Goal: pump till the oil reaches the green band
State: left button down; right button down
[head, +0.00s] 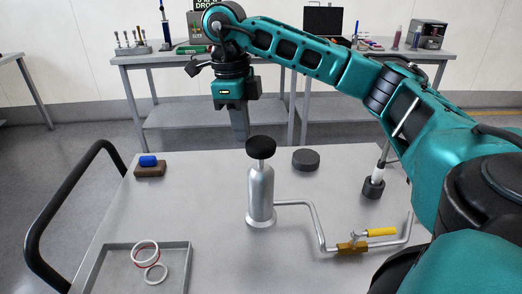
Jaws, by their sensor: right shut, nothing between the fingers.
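A silver hand pump (260,194) with a black round knob (261,148) stands upright in the middle of the grey cart top. A pipe (312,218) runs from it to the right, through a brass valve (352,248) with a yellow lever (381,232), and on behind my right arm. My right gripper (237,104) is shut and empty, pointing down above and beyond the pump knob, apart from it. My left gripper is not in view. I cannot make out an oil gauge or green band; my right arm covers the cart's right side.
A tray (190,262) with rings (146,252) lies front left. A blue and brown block (149,168), a black disc (306,159) and a dark cup with a rod (374,187) stand on the cart. A black handle (60,225) edges its left. Workbenches stand behind.

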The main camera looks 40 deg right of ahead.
notch_tip(320, 180, up, 11)
jog(key=w+p, duration=0.1)
jog(key=shift+a+r, duration=0.2)
jog(key=shift+a, duration=0.1)
jog(key=shift+f, duration=0.1)
dwell(2.7)
